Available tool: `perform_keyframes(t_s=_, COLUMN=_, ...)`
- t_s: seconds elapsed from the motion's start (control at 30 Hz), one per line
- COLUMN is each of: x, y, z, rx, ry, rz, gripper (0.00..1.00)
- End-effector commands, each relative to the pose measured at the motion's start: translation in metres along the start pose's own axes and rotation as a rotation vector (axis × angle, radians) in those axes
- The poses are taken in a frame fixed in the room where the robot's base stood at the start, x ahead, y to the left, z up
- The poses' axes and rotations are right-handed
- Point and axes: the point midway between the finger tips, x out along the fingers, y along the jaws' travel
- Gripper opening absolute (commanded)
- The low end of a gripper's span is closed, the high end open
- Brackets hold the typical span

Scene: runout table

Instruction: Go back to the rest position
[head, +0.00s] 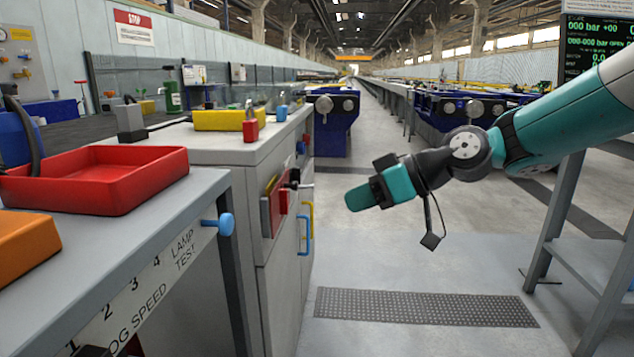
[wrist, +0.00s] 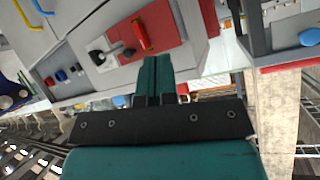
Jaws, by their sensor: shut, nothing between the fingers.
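My gripper (head: 362,196) hangs in the air over the aisle in the head view, pointing left toward the cabinet. It is right of the cabinet's side and apart from it. In the wrist view my gripper (wrist: 155,62) shows two teal fingers pressed together, with nothing between them. The same red panel (head: 267,214) shows on the cabinet side in the head view.
A grey cabinet (head: 270,150) carries a yellow block (head: 229,121), a red padlock (head: 251,130) and a blue padlock (head: 282,113). A red tray (head: 110,208) sits on the near bench. A blue knob (head: 225,224) juts from that bench. A grey step frame (head: 572,248) stands at right. The aisle floor is clear.

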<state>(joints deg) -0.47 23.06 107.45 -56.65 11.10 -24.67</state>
Motion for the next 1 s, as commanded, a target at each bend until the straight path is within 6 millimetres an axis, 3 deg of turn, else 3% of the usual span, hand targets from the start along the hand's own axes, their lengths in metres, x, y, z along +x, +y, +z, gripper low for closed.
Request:
perform_keyframes(t_s=0.03, x=-0.008, y=-0.033, z=0.009, rx=0.035, ry=-0.083, rz=0.003, gripper=0.0)
perform_keyframes(t_s=0.2, x=-0.039, y=-0.114, z=0.065, rx=0.188, ry=-0.345, rz=0.054, gripper=0.0)
perform_keyframes(t_s=0.4, x=-0.078, y=-0.176, z=0.128, rx=0.325, ry=-0.555, rz=0.133, gripper=0.0)
perform_keyframes(t_s=0.57, x=-0.109, y=-0.212, z=0.177, rx=0.42, ry=-0.686, rz=0.206, gripper=0.0)
perform_keyframes(t_s=1.0, x=-0.171, y=-0.237, z=0.071, rx=0.426, ry=-0.689, rz=0.207, gripper=0.0)
